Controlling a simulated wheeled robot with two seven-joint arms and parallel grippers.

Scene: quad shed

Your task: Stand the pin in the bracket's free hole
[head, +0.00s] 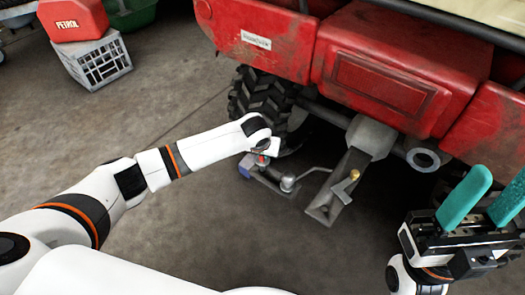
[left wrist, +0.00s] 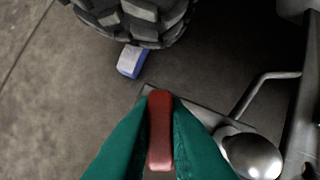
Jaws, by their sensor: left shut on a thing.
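My left gripper (left wrist: 158,130) is shut on a red grip (left wrist: 160,128), apparently the pin's top, between its teal fingers. In the head view the red piece (head: 262,160) shows small under my left wrist. Below it lies a flat grey plate (left wrist: 195,103), apparently the bracket, with a shiny ball (left wrist: 252,155) on it, right of my fingers. The ball (head: 288,183) also shows in the head view. The pin's lower end and the bracket's holes are hidden, so I cannot tell whether they meet. My right gripper (head: 492,205) is open and empty at the lower right.
A bent grey rod (left wrist: 265,88) rises beside the ball. A grey channel-shaped bar (head: 340,190) with a brass-coloured knob stands right of it. The red vehicle (head: 390,75) and its tyre (head: 262,95) are close behind. A blue-and-white block (left wrist: 131,62) lies by the tyre.

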